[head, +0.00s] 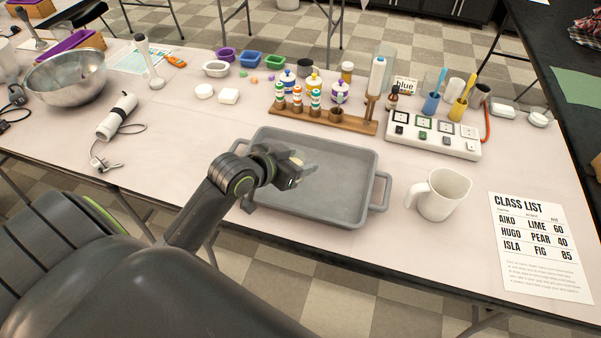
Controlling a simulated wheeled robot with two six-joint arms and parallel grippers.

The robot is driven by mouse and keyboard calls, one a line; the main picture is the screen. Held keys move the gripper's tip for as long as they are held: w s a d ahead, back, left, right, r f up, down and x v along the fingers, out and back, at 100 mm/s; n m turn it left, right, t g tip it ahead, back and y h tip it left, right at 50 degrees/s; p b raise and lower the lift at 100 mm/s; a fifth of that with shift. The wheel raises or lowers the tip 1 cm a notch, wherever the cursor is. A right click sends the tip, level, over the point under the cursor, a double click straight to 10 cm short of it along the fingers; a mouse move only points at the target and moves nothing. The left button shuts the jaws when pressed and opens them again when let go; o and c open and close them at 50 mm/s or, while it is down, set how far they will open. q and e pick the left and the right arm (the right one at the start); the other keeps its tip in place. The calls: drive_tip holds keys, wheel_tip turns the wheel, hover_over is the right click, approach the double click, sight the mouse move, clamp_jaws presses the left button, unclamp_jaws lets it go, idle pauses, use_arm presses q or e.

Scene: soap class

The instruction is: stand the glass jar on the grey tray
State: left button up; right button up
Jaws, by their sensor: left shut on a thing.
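The grey tray (345,211) lies on the near part of the table, with a handle at each end. My left gripper (290,172) is over the left half of the tray, shut on a clear, see-through thing that looks like the glass jar (305,170). The gripper and wrist hide most of the jar. I cannot tell whether its base touches the tray. My right gripper is not in view.
A white jug (438,194) stands right of the tray, near the class list sheet (539,245). A wooden rack (325,117) with small bottles stands behind the tray. A white panel (432,135) is behind right. A metal bowl (68,80) is far left.

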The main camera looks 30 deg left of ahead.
sight(294, 159)
use_arm(q)
drive_tip(key=shift+n+t+y, duration=0.3)
drive_tip(key=shift+n+y, duration=0.3)
drive_tip(key=shift+y, duration=0.1)
drive_tip(key=w+a+f, duration=0.2)
drive_tip(key=f, duration=0.1)
drive_tip(key=w+a+f, duration=0.1)
drive_tip(key=shift+w+a+f+b, duration=0.1)
drive_tip(key=shift+w+f+b, duration=0.15)
drive_tip(key=shift+f+b, duration=0.15)
wheel_tip(294, 159, down, 4)
drive_tip(key=shift+f+b, duration=0.1)
drive_tip(key=shift+b, duration=0.2)
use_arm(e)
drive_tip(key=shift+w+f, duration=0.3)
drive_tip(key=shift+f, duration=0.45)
use_arm(q)
drive_tip(key=shift+f, duration=0.1)
drive_tip(key=o, duration=1)
drive_tip(key=shift+o, duration=0.6)
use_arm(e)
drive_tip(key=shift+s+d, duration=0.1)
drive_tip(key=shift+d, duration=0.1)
